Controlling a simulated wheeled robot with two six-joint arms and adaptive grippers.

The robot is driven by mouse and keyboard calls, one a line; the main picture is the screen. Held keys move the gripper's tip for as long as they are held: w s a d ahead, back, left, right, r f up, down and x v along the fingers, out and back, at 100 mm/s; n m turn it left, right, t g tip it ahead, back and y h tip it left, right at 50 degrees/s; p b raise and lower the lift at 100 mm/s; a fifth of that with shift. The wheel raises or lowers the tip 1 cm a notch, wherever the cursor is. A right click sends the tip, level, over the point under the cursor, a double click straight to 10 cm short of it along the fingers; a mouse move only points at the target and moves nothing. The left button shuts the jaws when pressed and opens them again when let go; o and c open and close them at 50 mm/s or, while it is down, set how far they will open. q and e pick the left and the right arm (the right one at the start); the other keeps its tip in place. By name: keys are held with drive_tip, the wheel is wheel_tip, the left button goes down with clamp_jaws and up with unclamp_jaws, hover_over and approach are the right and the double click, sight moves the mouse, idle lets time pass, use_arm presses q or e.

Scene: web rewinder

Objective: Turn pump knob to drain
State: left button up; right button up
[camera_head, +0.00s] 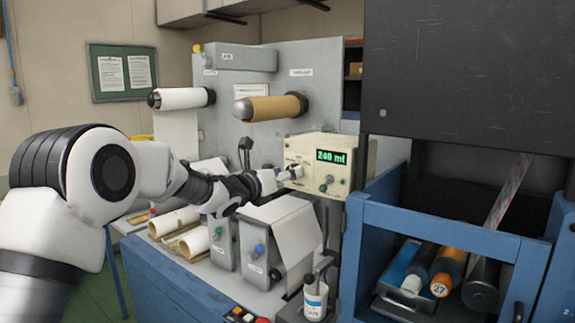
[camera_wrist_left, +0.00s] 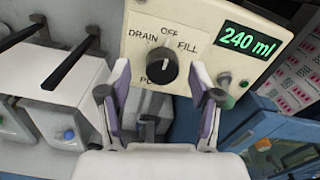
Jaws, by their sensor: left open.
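The cream pump box (camera_head: 310,146) stands at the middle of the head view, with a green display (camera_head: 331,156) reading 240 ml. In the left wrist view the black pump knob (camera_wrist_left: 160,68) is on the box face (camera_wrist_left: 205,18), under the labels DRAIN, OFF and FILL. Its white mark is at the top, near OFF and slightly to the right. My left gripper (camera_wrist_left: 159,82) is open, one finger on each side of the knob, with gaps visible; whether the tips reach its depth is unclear. In the head view this gripper (camera_head: 282,176) is in front of the box and covers the knob area.
Paper rolls (camera_head: 181,219) and grey units with coloured knobs lie below my left arm.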

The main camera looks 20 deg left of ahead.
use_arm(q)
drive_tip(key=shift+w+d+r, duration=0.1)
drive_tip(key=shift+w+d, duration=0.15)
drive_tip(key=shift+w, duration=0.05)
drive_tip(key=shift+a, duration=0.1)
drive_tip(key=c, duration=1.1)
drive_tip(key=shift+c, duration=0.2)
drive_tip(key=shift+n+b, duration=1.2)
drive_tip(key=shift+n, duration=3.3)
